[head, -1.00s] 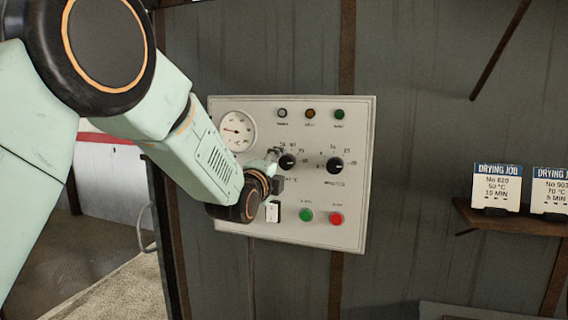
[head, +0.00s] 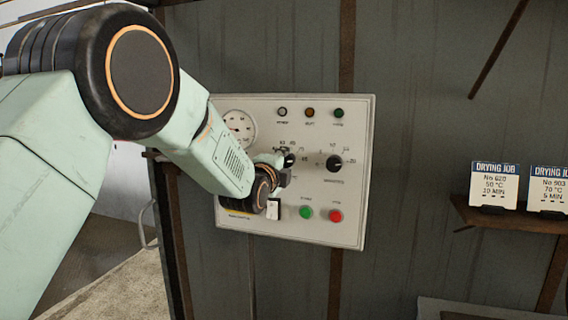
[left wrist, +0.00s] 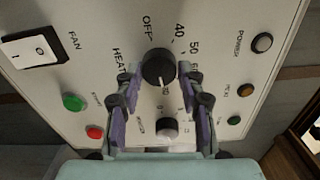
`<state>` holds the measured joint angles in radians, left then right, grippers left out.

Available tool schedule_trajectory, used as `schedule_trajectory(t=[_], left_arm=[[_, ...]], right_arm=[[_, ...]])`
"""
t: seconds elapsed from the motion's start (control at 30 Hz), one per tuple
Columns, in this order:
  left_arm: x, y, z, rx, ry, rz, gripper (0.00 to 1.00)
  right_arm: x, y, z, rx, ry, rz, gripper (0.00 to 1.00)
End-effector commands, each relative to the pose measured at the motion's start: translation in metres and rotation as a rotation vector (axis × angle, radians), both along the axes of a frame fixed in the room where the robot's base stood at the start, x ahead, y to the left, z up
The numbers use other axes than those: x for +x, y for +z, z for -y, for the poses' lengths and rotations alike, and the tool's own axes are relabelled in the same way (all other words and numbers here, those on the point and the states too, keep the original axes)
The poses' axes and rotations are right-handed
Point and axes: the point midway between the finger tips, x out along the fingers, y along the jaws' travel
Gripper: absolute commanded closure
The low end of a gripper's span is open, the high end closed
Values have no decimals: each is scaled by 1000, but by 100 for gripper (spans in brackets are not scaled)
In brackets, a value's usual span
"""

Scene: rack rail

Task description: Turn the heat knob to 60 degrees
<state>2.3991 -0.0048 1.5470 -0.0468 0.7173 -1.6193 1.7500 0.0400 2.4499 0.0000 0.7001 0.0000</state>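The heat knob (head: 290,160) is black and sits on a pale control panel (head: 350,215). In the left wrist view the heat knob (left wrist: 158,68) shows a pale pointer mark facing the lower edge, beyond the 60 label; its exact reading is unclear. My left gripper (head: 280,170) is at the knob and partly covers it in the head view. In the left wrist view its fingers (left wrist: 161,80) stand apart on either side of the knob, with gaps showing. I cannot tell how deep they reach. My right gripper is not in view.
A second knob (head: 334,163) is right of the heat knob. Green (head: 306,213) and red (head: 336,216) buttons are below, a white fan switch (head: 273,209) lower left. A gauge (head: 238,128) and three lamps are above. Job cards (head: 495,186) stand on a shelf at right.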

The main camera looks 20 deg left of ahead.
Motion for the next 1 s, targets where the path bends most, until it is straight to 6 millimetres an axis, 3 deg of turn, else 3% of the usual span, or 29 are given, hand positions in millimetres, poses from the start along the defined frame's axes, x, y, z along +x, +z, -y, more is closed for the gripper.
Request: schedule_trajectory(t=[0.33, 0.67, 1.0], left_arm=[[0, 2, 0, -1, 1, 5, 94], [0, 3, -1, -53, 2, 6, 95], [1, 4, -1, -302, 1, 1, 95]], right_arm=[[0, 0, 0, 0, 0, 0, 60], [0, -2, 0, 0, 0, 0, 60], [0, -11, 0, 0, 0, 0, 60]])
